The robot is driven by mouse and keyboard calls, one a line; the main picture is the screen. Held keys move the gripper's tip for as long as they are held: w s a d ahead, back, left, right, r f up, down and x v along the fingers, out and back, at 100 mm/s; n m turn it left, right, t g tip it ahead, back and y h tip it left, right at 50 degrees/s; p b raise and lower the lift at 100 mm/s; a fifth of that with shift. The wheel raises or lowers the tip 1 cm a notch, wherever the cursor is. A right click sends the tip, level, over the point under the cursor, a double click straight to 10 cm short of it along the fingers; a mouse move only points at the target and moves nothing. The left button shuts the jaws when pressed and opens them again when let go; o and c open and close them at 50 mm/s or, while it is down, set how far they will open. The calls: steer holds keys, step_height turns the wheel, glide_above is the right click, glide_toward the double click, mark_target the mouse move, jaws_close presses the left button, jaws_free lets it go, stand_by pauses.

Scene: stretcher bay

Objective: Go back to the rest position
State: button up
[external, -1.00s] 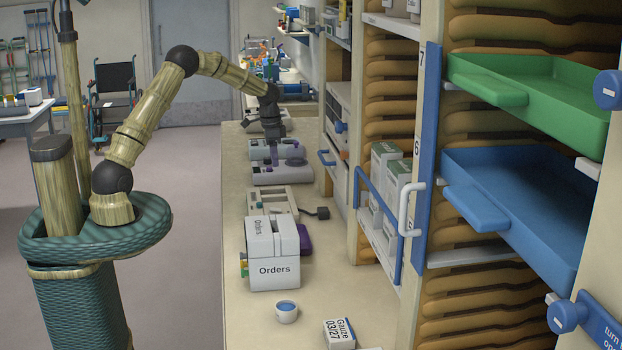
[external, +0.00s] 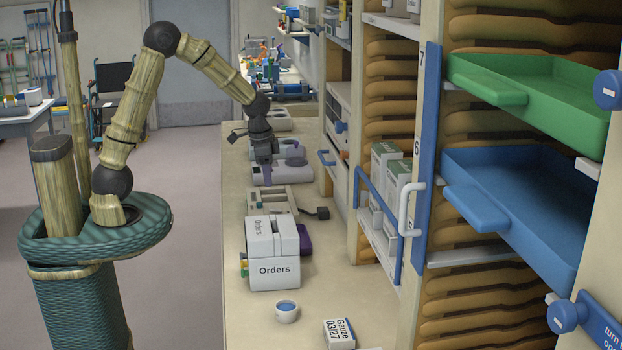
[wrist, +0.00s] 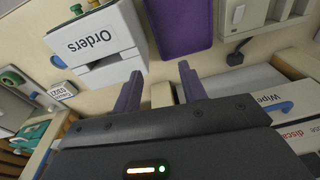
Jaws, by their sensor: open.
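My gripper (external: 266,176) points down over the counter in the external view, above the grey devices behind the white Orders box. In the wrist view my gripper (wrist: 158,88) shows two purple fingers spread apart with nothing between them. My arm reaches from its base over to the counter, bent at a high elbow. The external view does not show clearly how far the fingertips are above the counter.
The white Orders box (external: 273,266), a small cup (external: 287,312) and a gauze box (external: 339,333) stand on the counter (external: 246,330). Green (external: 540,95) and blue (external: 525,205) trays stick out at right. The floor (external: 180,260) left of the counter is clear.

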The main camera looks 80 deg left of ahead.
steer(key=s+d+t, duration=0.1)
steer(key=s+d, duration=1.1)
steer(key=s, duration=0.1)
steer(key=shift+s+n+h, duration=0.25)
steer(key=shift+n+h, duration=0.05)
steer(key=shift+f, duration=0.1)
steer(key=shift+a, duration=0.1)
steer(key=shift+c, duration=0.2)
stand_by(0.4)
